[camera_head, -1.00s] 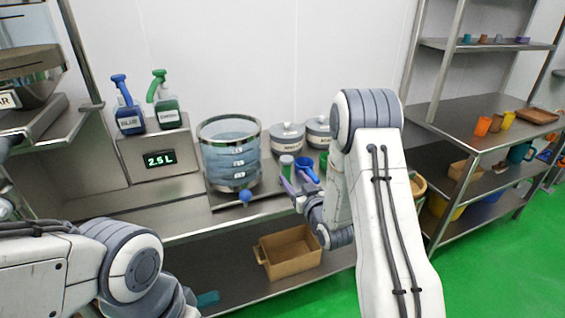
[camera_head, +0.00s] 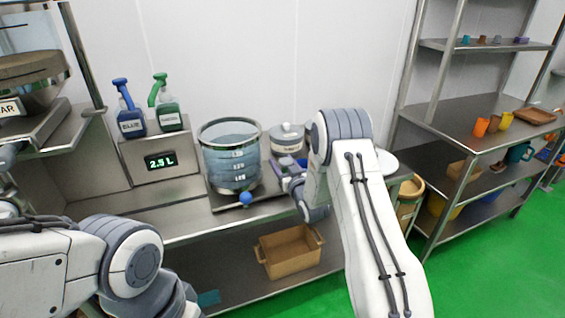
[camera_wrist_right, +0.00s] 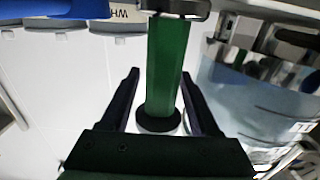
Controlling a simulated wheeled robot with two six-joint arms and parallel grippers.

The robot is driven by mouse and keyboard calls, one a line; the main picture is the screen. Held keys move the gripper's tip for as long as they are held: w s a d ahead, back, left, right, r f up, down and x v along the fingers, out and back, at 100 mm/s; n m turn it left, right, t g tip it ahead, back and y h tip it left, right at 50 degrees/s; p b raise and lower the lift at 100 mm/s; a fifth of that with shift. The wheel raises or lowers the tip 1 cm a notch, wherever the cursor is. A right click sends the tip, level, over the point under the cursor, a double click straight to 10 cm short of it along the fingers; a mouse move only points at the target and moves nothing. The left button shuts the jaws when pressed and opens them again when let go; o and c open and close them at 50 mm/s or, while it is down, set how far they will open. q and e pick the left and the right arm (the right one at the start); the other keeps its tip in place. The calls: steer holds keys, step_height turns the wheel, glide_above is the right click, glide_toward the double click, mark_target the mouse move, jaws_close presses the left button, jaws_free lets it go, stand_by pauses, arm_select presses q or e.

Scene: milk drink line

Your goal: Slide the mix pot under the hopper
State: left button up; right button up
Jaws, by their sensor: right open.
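The mix pot, which I take to be the clear marked vessel of bluish liquid (camera_head: 230,158), stands upright on a metal base with a blue knob (camera_head: 245,198) in front. The pot also shows at the right of the right wrist view (camera_wrist_right: 262,95). The hopper (camera_head: 35,85), with a label ending in "AR", is at the upper left, left of the pot. My right gripper (camera_head: 283,168) is open, just right of the pot. In the wrist view its fingers (camera_wrist_right: 159,78) stand either side of a green bar (camera_wrist_right: 166,60); contact is unclear. My left gripper is out of view.
A blue bottle (camera_head: 130,120) and a green bottle (camera_head: 168,113) stand on the 2.5 L display box (camera_head: 150,150). A lidded pot (camera_head: 287,138) stands behind my right gripper. A tan crate (camera_head: 288,252) sits on the lower shelf. A shelf rack (camera_head: 455,115) is at right.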

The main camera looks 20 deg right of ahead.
jaws_close()
stand_by(1.4)
